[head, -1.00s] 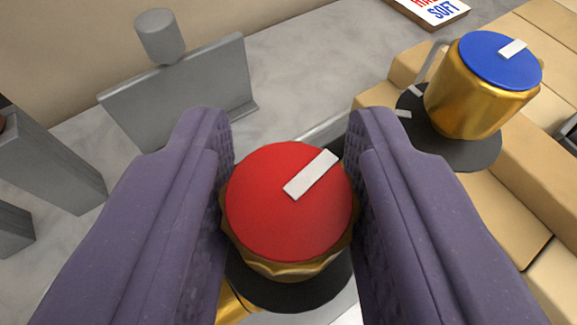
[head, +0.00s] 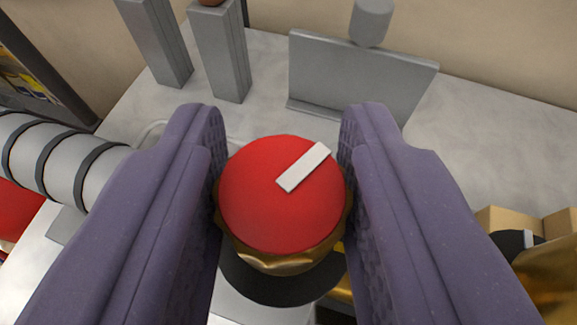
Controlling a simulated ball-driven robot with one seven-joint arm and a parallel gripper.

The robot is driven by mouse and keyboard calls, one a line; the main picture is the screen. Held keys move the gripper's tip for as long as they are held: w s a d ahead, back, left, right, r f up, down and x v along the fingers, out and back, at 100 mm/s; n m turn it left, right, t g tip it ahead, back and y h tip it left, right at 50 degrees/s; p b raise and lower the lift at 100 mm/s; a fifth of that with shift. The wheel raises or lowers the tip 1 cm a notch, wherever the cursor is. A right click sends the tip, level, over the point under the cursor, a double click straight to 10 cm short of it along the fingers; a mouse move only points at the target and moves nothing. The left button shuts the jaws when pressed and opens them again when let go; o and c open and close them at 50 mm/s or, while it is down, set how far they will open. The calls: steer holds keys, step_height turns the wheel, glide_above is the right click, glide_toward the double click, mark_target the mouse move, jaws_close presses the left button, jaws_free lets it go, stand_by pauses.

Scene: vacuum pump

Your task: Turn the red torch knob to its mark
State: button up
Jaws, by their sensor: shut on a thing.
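The red torch knob (head: 262,205) has a round red cap with a white pointer bar (head: 303,167) and a brass-coloured rim below. The bar points to the upper right in the picture. My gripper (head: 284,190) is shut on the knob, one purple finger on its left side and one on its right. A dark round plate (head: 272,287) shows beneath the knob.
A brass knob (head: 553,278) on a dark plate stands at the lower right, cut off by the frame. A grey upright plate (head: 355,80) and two grey posts (head: 220,52) stand behind. A ribbed white cylinder (head: 65,160) lies at the left. Grey tabletop (head: 480,130) is clear at the right.

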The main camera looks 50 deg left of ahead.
steer(key=shift+f+n+g+y+b, duration=0.2)
steer(key=shift+n+g+y+b, duration=0.4)
steer(key=shift+n+g+b, duration=0.55)
steer(key=shift+r+n+g+y+b, duration=0.1)
steer(key=shift+n+g+y+b, duration=0.4)
steer(key=shift+b, duration=0.3)
steer(key=shift+r+n+g, duration=0.15)
steer(key=shift+n+g, duration=0.1)
steer(key=shift+a, duration=0.1)
steer(key=o, duration=1)
steer(key=shift+c, duration=0.2)
steer(key=v, duration=0.7)
steer(key=shift+d+r, duration=0.2)
steer(key=shift+d, duration=0.1)
steer(key=shift+s, duration=0.1)
